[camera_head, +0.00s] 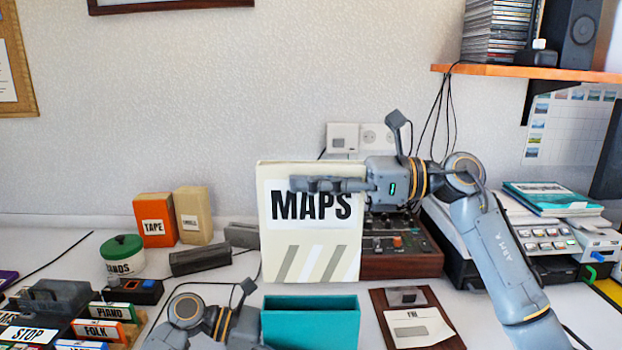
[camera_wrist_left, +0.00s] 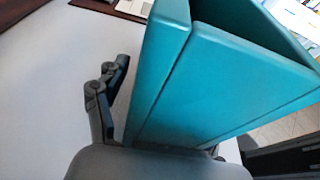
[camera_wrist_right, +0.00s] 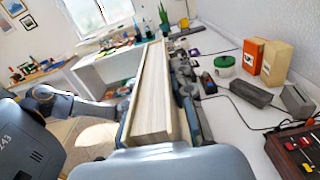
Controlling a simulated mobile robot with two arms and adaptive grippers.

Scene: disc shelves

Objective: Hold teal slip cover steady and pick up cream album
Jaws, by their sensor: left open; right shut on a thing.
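The cream album (camera_head: 310,215), marked MAPS with grey stripes, stands upright in the air above the teal slip cover. My right gripper (camera_head: 325,185) is shut on the album, with a finger across its front. The album's pale page edges (camera_wrist_right: 152,95) run between the fingers in the right wrist view. The teal slip cover (camera_head: 310,325) stands on the table, its top open and empty as far as I see. My left gripper is open at the slip cover's left side in the head view. In the left wrist view the slip cover (camera_wrist_left: 205,85) rises between its fingers.
A mixer with knobs (camera_head: 400,245) stands behind the album. A brown case with a disk and a note (camera_head: 415,318) lies right of the slip cover. Orange TAPE box (camera_head: 154,220), green-lidded tin (camera_head: 122,258) and labelled cases (camera_head: 105,330) are at left.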

